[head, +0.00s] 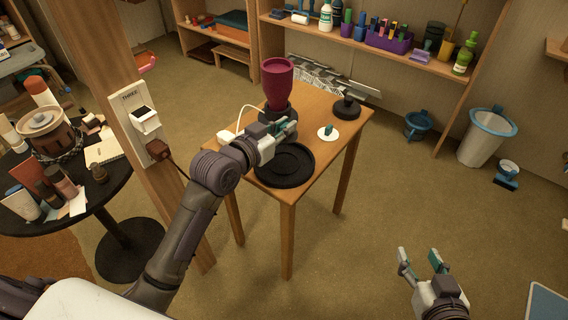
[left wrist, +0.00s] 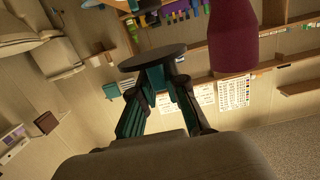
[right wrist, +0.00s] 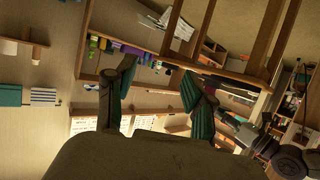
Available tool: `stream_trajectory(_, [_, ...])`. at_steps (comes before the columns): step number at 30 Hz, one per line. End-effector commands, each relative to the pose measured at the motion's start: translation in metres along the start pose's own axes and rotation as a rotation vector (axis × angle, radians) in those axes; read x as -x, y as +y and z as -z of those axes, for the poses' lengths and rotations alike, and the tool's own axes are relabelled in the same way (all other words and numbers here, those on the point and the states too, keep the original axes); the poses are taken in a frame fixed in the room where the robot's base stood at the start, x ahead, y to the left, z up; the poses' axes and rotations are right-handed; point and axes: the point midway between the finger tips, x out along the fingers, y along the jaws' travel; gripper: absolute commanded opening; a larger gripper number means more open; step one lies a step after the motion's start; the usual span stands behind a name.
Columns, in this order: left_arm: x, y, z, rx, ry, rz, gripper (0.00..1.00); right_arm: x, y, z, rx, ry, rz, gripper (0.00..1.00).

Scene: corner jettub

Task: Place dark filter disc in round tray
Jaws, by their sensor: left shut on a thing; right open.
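The dark filter disc (left wrist: 152,57) is held at the fingertips of my left gripper (left wrist: 162,80) in the left wrist view. In the head view my left gripper (head: 287,128) is over the wooden table, just behind the round tray and beside the burgundy vessel; I cannot make out the disc clearly there. The black round tray (head: 303,176) lies on the table's near left part, partly behind my left gripper, and its visible floor looks empty. My right gripper (head: 421,262) is open and empty, above the floor right of the table; its spread fingers also show in the right wrist view (right wrist: 158,88).
The burgundy vessel (head: 277,80) stands upright on a dark base close to my left gripper; it also shows in the left wrist view (left wrist: 222,35). A white disc with a green knob (head: 328,134) and a black knobbed piece (head: 347,108) occupy the table's right side. A wooden post (head: 115,90) rises at left.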

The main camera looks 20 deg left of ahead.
Motion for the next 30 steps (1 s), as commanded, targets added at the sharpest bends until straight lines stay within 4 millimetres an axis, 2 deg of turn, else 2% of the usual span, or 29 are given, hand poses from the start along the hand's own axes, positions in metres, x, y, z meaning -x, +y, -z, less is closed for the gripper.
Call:
stream_trajectory(1, [-0.001, 0.0, -0.011, 0.003, -0.003, 0.0, 0.0, -0.004, -0.002, 0.009, 0.0, 0.066, 0.004, 0.54])
stream_trajectory(3, [-0.003, 0.0, -0.022, 0.001, -0.003, 0.001, 0.0, -0.005, -0.004, 0.027, -0.001, 0.169, 0.01, 0.54])
stream_trajectory(9, [-0.006, 0.0, -0.044, 0.001, -0.001, 0.001, 0.0, 0.002, -0.011, 0.071, -0.004, 0.417, 0.025, 0.54])
stream_trajectory(19, [-0.009, 0.0, -0.062, 0.001, -0.002, 0.001, 0.0, 0.015, -0.015, 0.1, -0.009, 0.606, 0.036, 0.54])
stream_trajectory(24, [-0.011, 0.0, -0.079, 0.002, -0.002, 0.001, 0.0, 0.034, -0.018, 0.125, -0.015, 0.796, 0.047, 0.54])
stream_trajectory(30, [-0.013, 0.0, -0.088, 0.001, -0.001, 0.001, 0.0, 0.05, -0.021, 0.14, -0.02, 0.919, 0.054, 0.54])
